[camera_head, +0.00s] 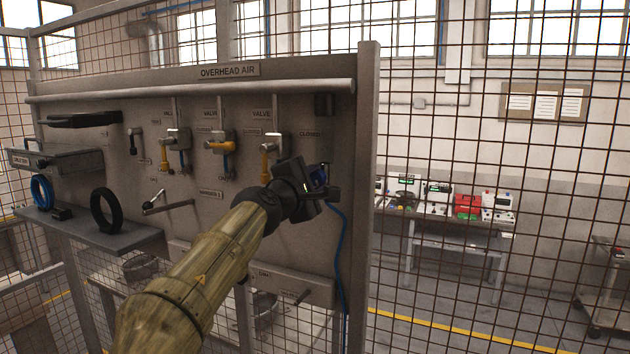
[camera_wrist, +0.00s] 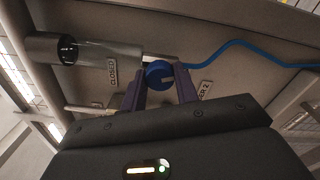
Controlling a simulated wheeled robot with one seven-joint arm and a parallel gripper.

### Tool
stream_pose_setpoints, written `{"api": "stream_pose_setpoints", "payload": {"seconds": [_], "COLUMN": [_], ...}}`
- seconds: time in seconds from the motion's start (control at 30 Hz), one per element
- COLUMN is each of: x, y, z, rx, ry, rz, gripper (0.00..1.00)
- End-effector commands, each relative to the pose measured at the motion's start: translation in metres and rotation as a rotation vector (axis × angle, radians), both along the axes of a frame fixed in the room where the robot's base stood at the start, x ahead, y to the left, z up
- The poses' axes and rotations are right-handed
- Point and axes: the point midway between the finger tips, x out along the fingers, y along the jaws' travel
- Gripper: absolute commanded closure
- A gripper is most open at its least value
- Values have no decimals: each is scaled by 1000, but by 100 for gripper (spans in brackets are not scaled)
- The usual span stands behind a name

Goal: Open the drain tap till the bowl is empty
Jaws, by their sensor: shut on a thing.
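My gripper (camera_head: 320,180) is at the right end of the overhead air panel (camera_head: 80,90). In the wrist view its two fingers are shut on a round blue drain tap (camera_wrist: 158,72), one finger on each side. The tap sits at the end of a clear bowl (camera_wrist: 108,53), which hangs from a dark filter head (camera_wrist: 45,47). The filter head also shows in the head view (camera_head: 324,104) near the panel's top right. I cannot tell whether liquid is in the bowl. In the head view my gripper hides the tap.
A blue hose (camera_head: 341,235) runs down from near my gripper. Yellow-handled valves (camera_head: 218,146) and a lever (camera_head: 168,206) are left on the panel. A shelf (camera_head: 80,228) holds black and blue rings. A grey post (camera_head: 364,180) and mesh fence stand right.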

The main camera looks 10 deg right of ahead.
Motion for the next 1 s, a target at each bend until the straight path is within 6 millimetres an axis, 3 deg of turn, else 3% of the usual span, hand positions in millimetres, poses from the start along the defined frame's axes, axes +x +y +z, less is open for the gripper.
{"api": "stream_pose_setpoints", "payload": {"seconds": [0.53,0.9,0.93,1.0], "x": [0,0,0,0], "y": [0,0,0,0], "z": [-5,-2,-2,-1], "rx": [292,326,326,325], "ry": [-209,-231,-231,-231], "rz": [0,-2,-2,-2], "gripper": [93,93,68,54]}}
